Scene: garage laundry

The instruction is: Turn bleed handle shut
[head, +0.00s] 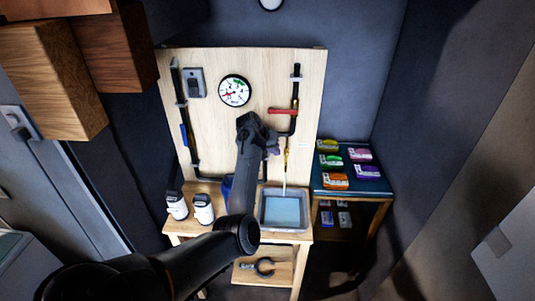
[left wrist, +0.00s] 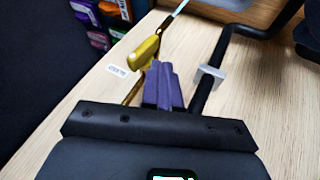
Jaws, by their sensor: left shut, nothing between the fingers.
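The bleed handle (left wrist: 147,52) looks like the yellow lever on a thin brass pipe; in the head view the yellow piece (head: 287,157) sits low on the wooden board, above the water tray. My left gripper (left wrist: 160,68) has its purple fingers shut with nothing between them. Its tips are right beside the yellow handle in the left wrist view; I cannot tell whether they touch it. In the head view the left gripper (head: 273,146) is in front of the board, just left of the handle, and its arm hides part of the pipework. My right gripper is not in view.
A red lever (head: 283,111) on the black pipe is just above my left gripper. A gauge (head: 235,91) is on the board. A grey tray (head: 285,226) of water stands below, with white bottles (head: 203,209) to its left. A shelf (head: 352,187) with colored packs is at right.

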